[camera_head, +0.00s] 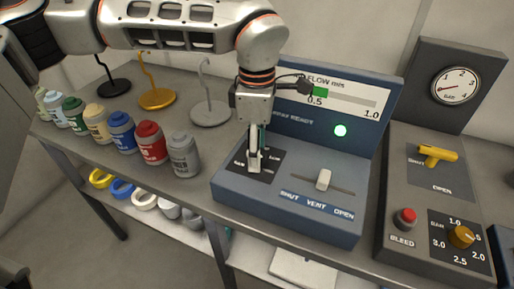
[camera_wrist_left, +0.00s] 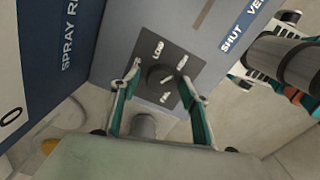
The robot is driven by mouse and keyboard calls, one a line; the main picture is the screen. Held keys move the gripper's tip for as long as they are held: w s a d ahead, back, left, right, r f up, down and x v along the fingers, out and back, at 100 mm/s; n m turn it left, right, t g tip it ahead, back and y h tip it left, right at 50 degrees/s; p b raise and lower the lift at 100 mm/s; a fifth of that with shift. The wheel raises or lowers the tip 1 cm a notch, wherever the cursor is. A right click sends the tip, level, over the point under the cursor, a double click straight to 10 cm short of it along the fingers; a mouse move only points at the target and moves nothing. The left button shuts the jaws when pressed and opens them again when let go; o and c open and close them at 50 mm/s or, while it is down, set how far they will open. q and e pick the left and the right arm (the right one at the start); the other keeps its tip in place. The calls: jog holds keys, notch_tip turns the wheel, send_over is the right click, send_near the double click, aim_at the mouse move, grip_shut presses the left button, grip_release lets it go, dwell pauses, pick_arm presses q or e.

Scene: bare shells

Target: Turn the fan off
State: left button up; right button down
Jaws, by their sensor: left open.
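The fan control is a dark plate (camera_head: 258,166) on the left of the blue-grey console. In the left wrist view the dark plate (camera_wrist_left: 178,58) has white labels, one reading LOW, around a small black knob (camera_wrist_left: 158,77). My left gripper (camera_head: 254,162) points down over this plate and hides the knob in the head view. In the left wrist view its teal-padded fingers (camera_wrist_left: 163,83) are apart, one on either side of the knob, with nothing seen gripped. I cannot tell whether they touch it.
A white slider (camera_head: 324,180) marked SHUT, VENT, OPEN is right of the plate. The console's back panel (camera_head: 300,125) stands behind, with a lit green lamp (camera_head: 341,131). A grey can (camera_head: 183,155) stands at left.

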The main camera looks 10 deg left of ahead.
pick_arm(q)
jog(key=c, duration=1.1)
jog(key=n+p, duration=0.1)
jog(key=n, duration=0.4)
jog(key=shift+r+n, duration=0.1)
jog(key=shift+n, duration=0.3)
jog(key=n, duration=1.1)
jog(key=shift+n, duration=0.3)
jog(key=n, duration=0.6)
jog(key=shift+n, duration=0.4)
